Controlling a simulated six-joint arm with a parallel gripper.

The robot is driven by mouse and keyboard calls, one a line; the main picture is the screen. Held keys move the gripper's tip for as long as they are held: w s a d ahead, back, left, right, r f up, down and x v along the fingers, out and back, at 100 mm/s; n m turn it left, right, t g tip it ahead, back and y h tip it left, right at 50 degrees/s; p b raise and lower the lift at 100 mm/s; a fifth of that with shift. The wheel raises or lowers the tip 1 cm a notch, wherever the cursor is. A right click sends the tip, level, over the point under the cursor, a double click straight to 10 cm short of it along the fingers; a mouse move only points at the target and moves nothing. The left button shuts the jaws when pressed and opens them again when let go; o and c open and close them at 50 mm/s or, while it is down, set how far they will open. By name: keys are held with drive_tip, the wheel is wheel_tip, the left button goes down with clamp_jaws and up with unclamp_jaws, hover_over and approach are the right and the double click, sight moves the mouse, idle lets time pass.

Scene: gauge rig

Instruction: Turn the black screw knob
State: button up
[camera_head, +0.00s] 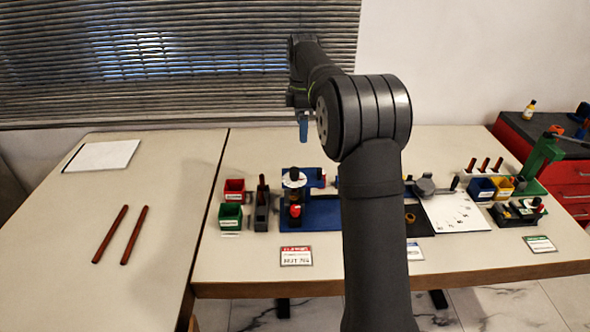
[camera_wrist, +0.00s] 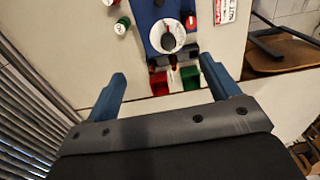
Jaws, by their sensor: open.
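A black knob (camera_wrist: 169,42) sits at the centre of a white round dial (camera_wrist: 158,33) in the wrist view. The dial is on a blue rig (camera_wrist: 148,10). In the head view the white dial (camera_head: 288,184) with the black knob (camera_head: 294,174) on top stands at the left end of the blue base (camera_head: 322,215). My gripper (camera_wrist: 162,68) is open and empty, its blue fingers spread below the dial in the wrist view, apart from it. In the head view my gripper (camera_head: 303,126) hangs above and behind the rig; one blue finger shows clearly.
A red bin (camera_head: 234,186) and a green bin (camera_head: 230,214) stand left of the rig. A red knob (camera_head: 295,211) is on the rig's front. My arm hides the middle of the bench. Two dark red rods (camera_head: 133,235) lie on the left table, otherwise mostly clear.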

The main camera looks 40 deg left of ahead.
sight(294, 169)
drive_tip(key=shift+s+a+r+n, duration=0.1)
drive_tip(key=shift+s+r+n, duration=0.2)
drive_tip(key=shift+n, duration=0.2)
drive_tip(key=c, duration=0.3)
drive_tip(key=n, duration=0.1)
drive_tip(key=s+r+n, duration=0.1)
drive_tip(key=r+n, duration=0.1)
drive_tip(key=n, duration=0.1)
drive_tip(key=shift+s+a, duration=0.25)
drive_tip(key=shift+c, duration=1.3)
drive_tip(key=shift+n, duration=0.6)
drive_tip(key=f, duration=1.7)
drive_tip(key=shift+s, duration=0.2)
drive_tip(key=shift+c, duration=0.2)
drive_tip(key=c, duration=0.9)
